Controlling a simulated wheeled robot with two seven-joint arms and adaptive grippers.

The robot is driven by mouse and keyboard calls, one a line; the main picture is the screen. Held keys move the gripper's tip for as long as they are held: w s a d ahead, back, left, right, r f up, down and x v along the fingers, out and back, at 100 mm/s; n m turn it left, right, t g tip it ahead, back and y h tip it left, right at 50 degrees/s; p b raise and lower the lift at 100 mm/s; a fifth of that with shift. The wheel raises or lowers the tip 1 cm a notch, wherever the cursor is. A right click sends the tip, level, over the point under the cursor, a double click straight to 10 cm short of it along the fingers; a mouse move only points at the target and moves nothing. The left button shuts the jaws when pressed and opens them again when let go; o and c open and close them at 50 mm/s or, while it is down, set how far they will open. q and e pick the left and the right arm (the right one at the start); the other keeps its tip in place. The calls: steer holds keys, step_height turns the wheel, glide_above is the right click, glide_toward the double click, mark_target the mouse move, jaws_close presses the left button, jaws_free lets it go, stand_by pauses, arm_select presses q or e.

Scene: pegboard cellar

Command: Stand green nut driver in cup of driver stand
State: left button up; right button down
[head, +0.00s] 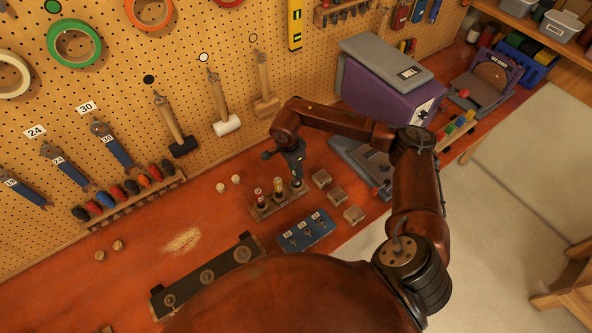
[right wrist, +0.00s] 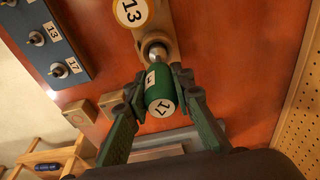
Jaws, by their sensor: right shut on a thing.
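The green nut driver (right wrist: 160,96), marked 17 on its end, is between the fingers of my right gripper (right wrist: 158,90), which is shut on its handle. In the head view my right gripper (head: 297,172) points down over the right end of the wooden driver stand (head: 290,199). A metal part (right wrist: 154,52) shows beyond the handle, against the stand's wood. I cannot tell whether the driver is seated in the cup or just above it. A red driver (head: 259,197) and a yellow driver (head: 278,187) stand upright in the stand. My left gripper is out of view.
A blue rack (head: 306,231) with labelled metal pieces lies in front of the stand. Several wooden blocks (head: 322,179) are to its right, near a grey vise-like tool (head: 362,165). A dark rail (head: 208,277) lies front left. The bench's left middle is mostly clear.

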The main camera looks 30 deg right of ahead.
stand_by(0.3)
steer(key=shift+f+b, duration=1)
steer(key=shift+f, duration=0.15)
steer(key=c, duration=1.6)
jaws_free()
steer(key=shift+r, duration=0.15)
steer(key=shift+r+p, duration=2.1)
steer(key=shift+r, duration=2.85)
steer(key=shift+f, duration=0.1)
